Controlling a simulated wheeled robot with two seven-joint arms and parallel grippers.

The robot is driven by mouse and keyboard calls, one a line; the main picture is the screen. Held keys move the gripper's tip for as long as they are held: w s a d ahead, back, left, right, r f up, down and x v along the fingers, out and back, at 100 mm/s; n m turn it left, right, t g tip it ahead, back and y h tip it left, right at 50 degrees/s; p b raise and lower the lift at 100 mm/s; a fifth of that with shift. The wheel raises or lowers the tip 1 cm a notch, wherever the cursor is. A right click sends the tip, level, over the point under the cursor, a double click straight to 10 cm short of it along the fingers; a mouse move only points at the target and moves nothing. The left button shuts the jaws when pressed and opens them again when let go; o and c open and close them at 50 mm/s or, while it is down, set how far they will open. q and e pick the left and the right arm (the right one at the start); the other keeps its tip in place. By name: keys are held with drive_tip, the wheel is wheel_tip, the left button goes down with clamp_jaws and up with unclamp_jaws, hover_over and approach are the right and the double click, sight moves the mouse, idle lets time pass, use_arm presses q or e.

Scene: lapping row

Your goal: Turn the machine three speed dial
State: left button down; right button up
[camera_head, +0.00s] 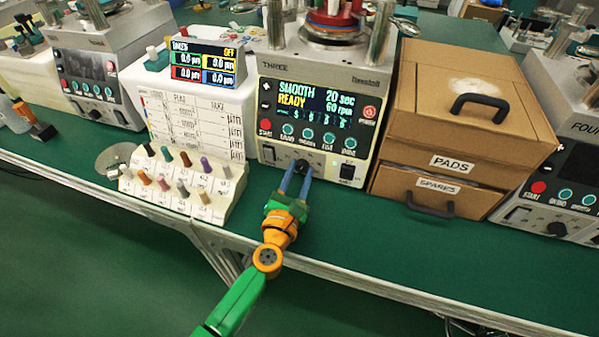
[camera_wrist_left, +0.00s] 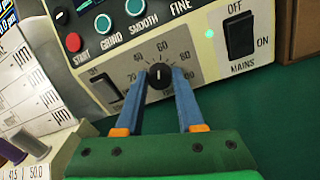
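The machine three speed dial (camera_wrist_left: 160,82) is a small black knob with a white pointer line, on a pale scale plate marked with numbers. It also shows low on machine three's front in the head view (camera_head: 302,165). The pointer stands roughly upright. My left gripper (camera_head: 298,172) has its two blue fingers on either side of the dial; in the left wrist view the fingertips (camera_wrist_left: 161,76) appear to touch the knob's sides. Machine three's display (camera_head: 318,103) reads SMOOTH, READY, 20 sec, 60 rpm. My right gripper is not in view.
The mains switch (camera_wrist_left: 240,35) is right of the dial, and the start button (camera_wrist_left: 73,42) is up and left. A brown drawer box (camera_head: 455,125) stands right of machine three. A rack of coloured pegs (camera_head: 185,190) is at the left. Green bench top lies clear in front.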

use_arm(q)
drive_tip(key=shift+m, duration=0.7)
drive_tip(key=c, duration=0.5)
unclamp_jaws()
drive_tip(key=v, duration=0.7)
